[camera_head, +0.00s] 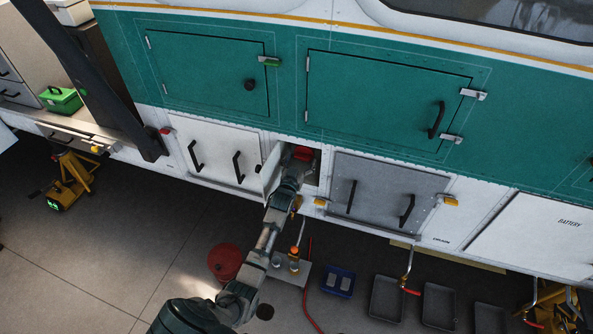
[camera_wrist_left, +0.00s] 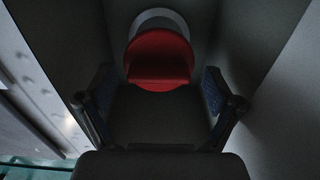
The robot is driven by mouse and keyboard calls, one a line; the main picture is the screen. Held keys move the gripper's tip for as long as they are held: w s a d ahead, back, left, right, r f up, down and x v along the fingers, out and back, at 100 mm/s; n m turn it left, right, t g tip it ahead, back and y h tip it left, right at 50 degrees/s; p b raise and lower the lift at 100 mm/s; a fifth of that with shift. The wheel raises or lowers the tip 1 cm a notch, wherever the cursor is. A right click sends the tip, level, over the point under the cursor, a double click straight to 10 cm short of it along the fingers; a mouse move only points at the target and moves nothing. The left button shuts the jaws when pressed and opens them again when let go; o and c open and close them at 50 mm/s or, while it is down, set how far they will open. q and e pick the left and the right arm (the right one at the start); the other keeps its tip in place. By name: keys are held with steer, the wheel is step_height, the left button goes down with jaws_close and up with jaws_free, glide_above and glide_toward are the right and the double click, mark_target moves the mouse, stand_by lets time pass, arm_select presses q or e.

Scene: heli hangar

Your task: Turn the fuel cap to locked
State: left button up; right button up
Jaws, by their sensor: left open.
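The red fuel cap (camera_wrist_left: 160,62) sits at the back of a small dark recess, in front of a pale ring (camera_wrist_left: 160,20). A raised red grip bar runs level across its face. In the head view the cap (camera_head: 303,152) shows as a bit of red in the open bay. My left gripper (camera_wrist_left: 160,100) is open, its two fingers apart on either side and below the cap, not closed on it. In the head view my left gripper (camera_head: 296,165) reaches into the bay and hides most of it. My right gripper is not in view.
The bay's small white door (camera_head: 271,172) stands open at the left of my arm. A grey panel with black handles (camera_head: 378,190) is at the right. A red round container (camera_head: 225,262), a blue bin (camera_head: 339,281) and black trays (camera_head: 387,298) are on the floor below.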

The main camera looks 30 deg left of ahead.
arm_select(q)
steer(key=v, duration=1)
steer(key=shift+f, duration=0.1)
